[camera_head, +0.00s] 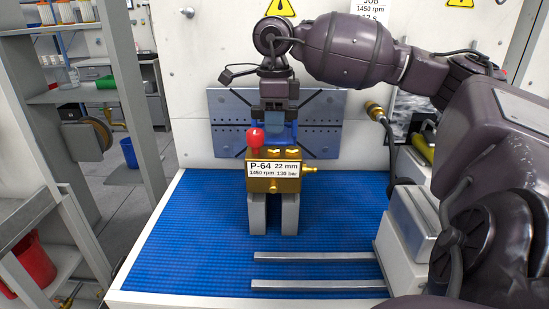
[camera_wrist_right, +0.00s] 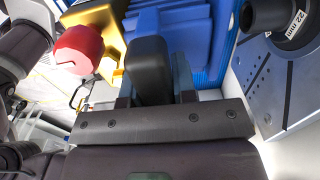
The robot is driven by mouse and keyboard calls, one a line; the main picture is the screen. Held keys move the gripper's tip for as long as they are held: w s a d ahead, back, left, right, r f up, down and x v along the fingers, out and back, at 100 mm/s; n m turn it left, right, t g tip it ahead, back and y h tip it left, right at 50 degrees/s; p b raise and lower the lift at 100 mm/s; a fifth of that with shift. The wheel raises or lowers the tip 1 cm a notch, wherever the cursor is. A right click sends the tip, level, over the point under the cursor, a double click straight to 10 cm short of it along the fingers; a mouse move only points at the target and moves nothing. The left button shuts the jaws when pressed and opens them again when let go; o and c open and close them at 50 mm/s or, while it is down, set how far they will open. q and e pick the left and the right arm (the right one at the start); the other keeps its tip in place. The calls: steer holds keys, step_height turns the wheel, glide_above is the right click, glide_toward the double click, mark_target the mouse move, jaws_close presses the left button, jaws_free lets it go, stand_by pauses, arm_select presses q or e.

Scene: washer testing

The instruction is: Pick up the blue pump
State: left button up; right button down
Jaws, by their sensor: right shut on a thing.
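The blue pump (camera_head: 291,132) has a gold front block (camera_head: 289,184) labelled P-64, 22 mm, 1450 rpm, 130 bar. A red knob (camera_head: 255,137) is at its upper left and a brass stub sticks out to the right. It is upright over two grey supports (camera_head: 258,214); I cannot tell whether it touches them. My right gripper (camera_head: 275,117) comes down from above behind the gold block and is shut on the pump's upper part. The right wrist view shows the blue body (camera_wrist_right: 180,30) and red knob (camera_wrist_right: 78,50) close to the fingers. My left gripper is out of view.
A grey mounting plate (camera_head: 230,130) stands on the wall behind; a dark round port marked 22 mm (camera_wrist_right: 268,14) shows in the wrist view. Two metal rails (camera_head: 315,285) lie on the blue mat (camera_head: 180,250). A brass-ended hose (camera_head: 375,110) hangs right. The mat's left is clear.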

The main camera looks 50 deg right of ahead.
steer(key=shift+r, duration=0.2)
